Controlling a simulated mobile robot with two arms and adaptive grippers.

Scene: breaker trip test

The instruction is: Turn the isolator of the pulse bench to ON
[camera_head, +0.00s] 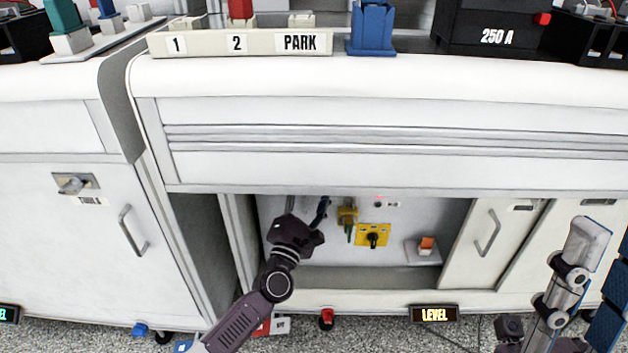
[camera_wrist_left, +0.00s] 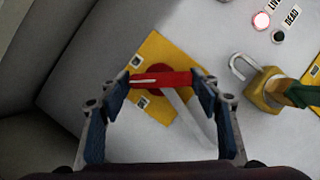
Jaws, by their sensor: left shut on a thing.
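The isolator is a yellow plate (camera_wrist_left: 157,50) with a red handle (camera_wrist_left: 160,79) on the grey back wall, clear in the left wrist view. My left gripper (camera_wrist_left: 165,86) is shut on the red handle, one finger at each end. The handle lies roughly crosswise in that view; a pale bar (camera_wrist_left: 187,117) runs from it down to the right. In the head view my left gripper (camera_head: 307,207) reaches into the open bay and hides this isolator. My right gripper (camera_head: 585,250) shows only in part at the right edge; its opening cannot be judged.
A brass padlock (camera_wrist_left: 265,90) with raised shackle is right of the plate. LIVE (camera_wrist_left: 262,20) and DEAD (camera_wrist_left: 278,37) lamps are above it; LIVE glows red. Another yellow plate with a black knob (camera_head: 373,237) is further right. Bay walls and the worktop edge (camera_head: 380,85) surround my left arm.

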